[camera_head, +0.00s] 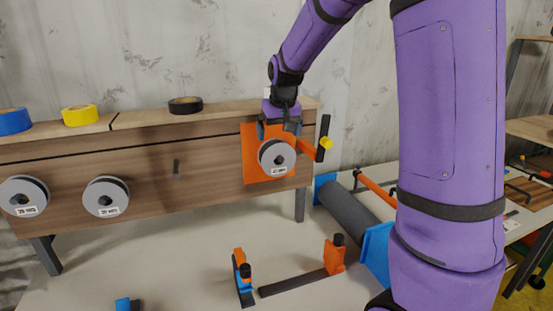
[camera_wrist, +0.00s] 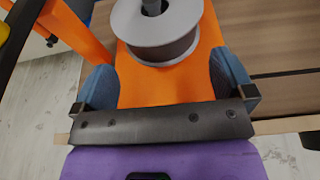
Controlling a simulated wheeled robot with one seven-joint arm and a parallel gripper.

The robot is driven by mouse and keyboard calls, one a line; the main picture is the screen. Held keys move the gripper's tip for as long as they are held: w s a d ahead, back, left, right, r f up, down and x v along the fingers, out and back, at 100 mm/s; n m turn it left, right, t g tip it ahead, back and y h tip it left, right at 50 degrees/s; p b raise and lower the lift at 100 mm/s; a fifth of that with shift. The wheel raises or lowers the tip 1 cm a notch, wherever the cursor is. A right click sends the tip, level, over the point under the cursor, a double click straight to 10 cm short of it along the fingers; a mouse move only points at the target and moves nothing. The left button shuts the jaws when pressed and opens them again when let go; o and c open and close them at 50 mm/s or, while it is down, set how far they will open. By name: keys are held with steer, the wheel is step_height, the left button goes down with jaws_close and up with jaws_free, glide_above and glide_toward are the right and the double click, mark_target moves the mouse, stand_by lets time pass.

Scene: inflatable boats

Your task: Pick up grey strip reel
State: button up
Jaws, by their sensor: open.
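A grey strip reel (camera_head: 277,157) with a dark centre and a white label hangs on an orange plate (camera_head: 252,172) at the right end of the wooden board. In the wrist view the reel (camera_wrist: 157,48) lies just beyond my fingertips, on the orange plate (camera_wrist: 165,92). My gripper (camera_head: 279,130) is just above the reel, pointing down. Its blue fingers (camera_wrist: 164,75) are open with nothing held between them. The fingers are either side of the plate's view, and contact with the reel cannot be told.
Two more grey reels, one far left (camera_head: 24,196) and one beside it (camera_head: 106,196), hang on the board. Blue (camera_head: 14,121), yellow (camera_head: 80,115) and black (camera_head: 185,105) rolls lie on its top. An orange arm with a yellow knob (camera_head: 326,142) juts out right of the plate.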

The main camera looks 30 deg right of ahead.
mark_target(277, 143)
steer(key=shift+x, duration=2.7)
steer(key=c, duration=0.7)
steer(key=shift+c, duration=0.2)
steer(key=shift+r, duration=0.15)
steer(key=shift+r, duration=0.5)
steer(key=shift+s+r, duration=0.2)
steer(key=shift+s, duration=0.1)
steer(key=s+a, duration=0.1)
steer(key=s, duration=0.4)
steer(key=s+a, duration=0.1)
steer(key=s, duration=0.5)
steer(key=s+a, duration=0.1)
steer(key=s, duration=0.5)
steer(key=shift+a, duration=0.25)
